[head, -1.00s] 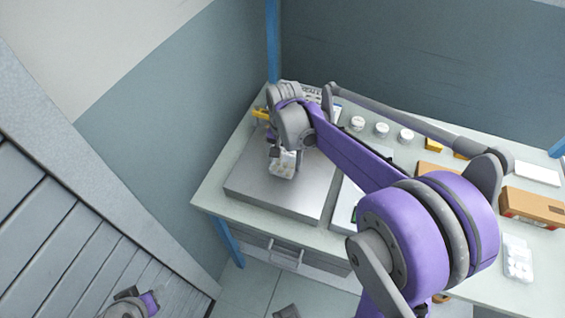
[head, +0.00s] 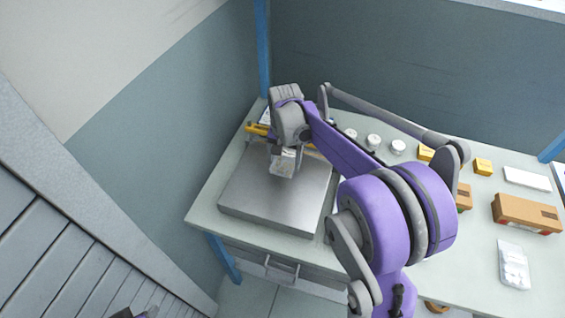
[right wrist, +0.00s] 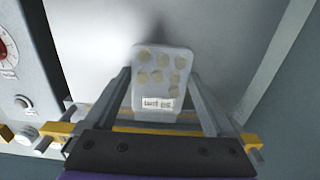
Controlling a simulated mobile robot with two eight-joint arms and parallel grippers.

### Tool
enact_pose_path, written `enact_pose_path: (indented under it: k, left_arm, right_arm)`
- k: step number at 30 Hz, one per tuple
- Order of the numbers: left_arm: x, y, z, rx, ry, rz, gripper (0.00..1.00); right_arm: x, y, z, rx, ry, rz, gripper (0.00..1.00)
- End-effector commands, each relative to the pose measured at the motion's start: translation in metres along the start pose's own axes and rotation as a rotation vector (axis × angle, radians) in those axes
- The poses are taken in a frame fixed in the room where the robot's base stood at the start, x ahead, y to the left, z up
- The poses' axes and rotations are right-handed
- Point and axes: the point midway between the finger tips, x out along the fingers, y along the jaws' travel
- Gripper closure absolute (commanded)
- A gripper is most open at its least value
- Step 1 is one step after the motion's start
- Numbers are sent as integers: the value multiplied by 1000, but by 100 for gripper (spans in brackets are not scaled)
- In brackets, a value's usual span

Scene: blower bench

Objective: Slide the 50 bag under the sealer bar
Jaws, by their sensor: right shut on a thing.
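A clear bag (right wrist: 160,62) with several round tan pieces and a white label is in my right gripper (right wrist: 160,84); the label's print is too blurred to read surely. In the head view the bag (head: 283,163) hangs above the steel plate (head: 265,213), near its back. A bar with yellow ends (right wrist: 60,128) crosses behind my fingers in the right wrist view; its yellow part also shows left of the gripper in the head view (head: 258,130). My arm hides much of the bar.
A panel with a red dial (right wrist: 4,48) stands at the left of the right wrist view. White jars (head: 373,141), yellow boxes (head: 482,166), a brown box (head: 526,212) and another clear bag (head: 514,266) are on the bench to the right. The plate's front is clear.

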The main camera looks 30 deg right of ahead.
Motion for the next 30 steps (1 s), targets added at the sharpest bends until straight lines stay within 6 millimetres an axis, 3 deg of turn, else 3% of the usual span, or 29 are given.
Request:
enact_pose_path:
  k: [26,27,29,30]
  left_arm:
    - [3,0,2,0,-2,0,50]
    - [3,0,2,0,-2,0,50]
    - [2,0,2,0,-2,0,50]
    - [2,0,2,0,-1,0,50]
  right_arm:
    - [4,0,-3,-1,0,0,80]
    - [5,0,-3,0,0,0,9]
    - [4,0,-3,0,0,0,0]
    - [4,0,-3,0,0,0,0]
